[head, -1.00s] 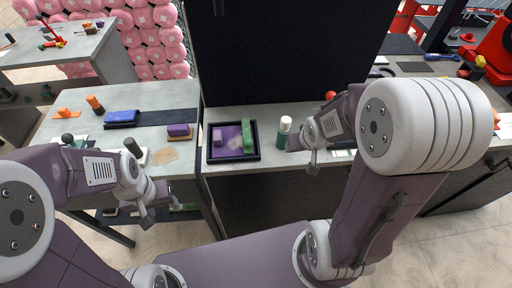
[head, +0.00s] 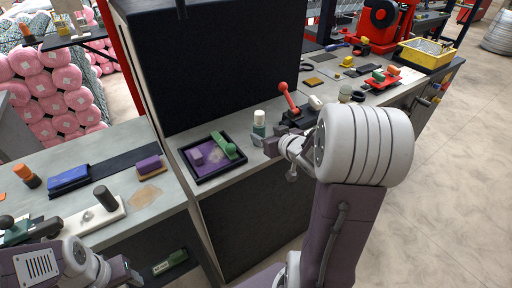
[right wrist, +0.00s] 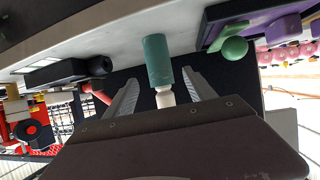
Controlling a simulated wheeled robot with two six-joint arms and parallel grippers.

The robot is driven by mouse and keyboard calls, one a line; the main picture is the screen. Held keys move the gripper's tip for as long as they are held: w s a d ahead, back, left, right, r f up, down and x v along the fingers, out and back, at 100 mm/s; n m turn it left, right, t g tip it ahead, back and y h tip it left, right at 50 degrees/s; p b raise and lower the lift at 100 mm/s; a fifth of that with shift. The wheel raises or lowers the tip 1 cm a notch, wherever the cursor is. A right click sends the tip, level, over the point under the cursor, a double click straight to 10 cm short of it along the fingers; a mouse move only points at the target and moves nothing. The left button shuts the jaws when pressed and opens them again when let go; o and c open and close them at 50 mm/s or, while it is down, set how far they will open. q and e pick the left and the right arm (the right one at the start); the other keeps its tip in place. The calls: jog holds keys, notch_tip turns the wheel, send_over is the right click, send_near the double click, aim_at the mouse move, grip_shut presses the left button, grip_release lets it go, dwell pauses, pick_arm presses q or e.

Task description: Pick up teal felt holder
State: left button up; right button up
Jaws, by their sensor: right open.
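A teal cylinder with a white cap (head: 259,124) stands upright on the grey counter, right of a black tray. It could be the teal felt holder, though no felt shows. In the right wrist view the teal cylinder (right wrist: 158,60) appears at the centre, its white end between the fingers' lines. My right gripper (head: 271,146) is low beside it, on its near right side; the right wrist view shows the fingers (right wrist: 160,88) spread apart. Contact is not clear. My left gripper (head: 126,271) is at the lower left, far from the cylinder, its jaws unclear.
The black tray (head: 184,156) holds a purple piece and a green piece (head: 224,146). A device with a red lever (head: 289,98) stands close right of the cylinder. A tall black panel (head: 225,65) rises behind. The left counter holds a purple block (head: 148,164) and a blue block (head: 69,178).

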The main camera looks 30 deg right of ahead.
aim_at(263, 132)
jog(key=shift+d+f, duration=0.15)
jog(key=shift+w+d+t, duration=0.2)
jog(key=shift+d+t, duration=0.1)
jog(key=x, duration=0.2)
jog(key=b+x, duration=0.1)
jog(key=shift+w+a+f, duration=0.1)
jog(key=shift+a, duration=0.15)
jog(key=shift+w+d+f, duration=0.1)
jog(key=shift+w+f, duration=0.05)
jog(key=shift+w, duration=0.2)
jog(key=x, duration=0.5)
jog(key=shift+a+f+b, duration=0.15)
jog(key=shift+a+b, duration=0.1)
jog(key=shift+b, duration=0.15)
jog(key=shift+s, duration=0.15)
jog(key=c, duration=0.3)
grip_shut()
jog(key=shift+r, duration=0.25)
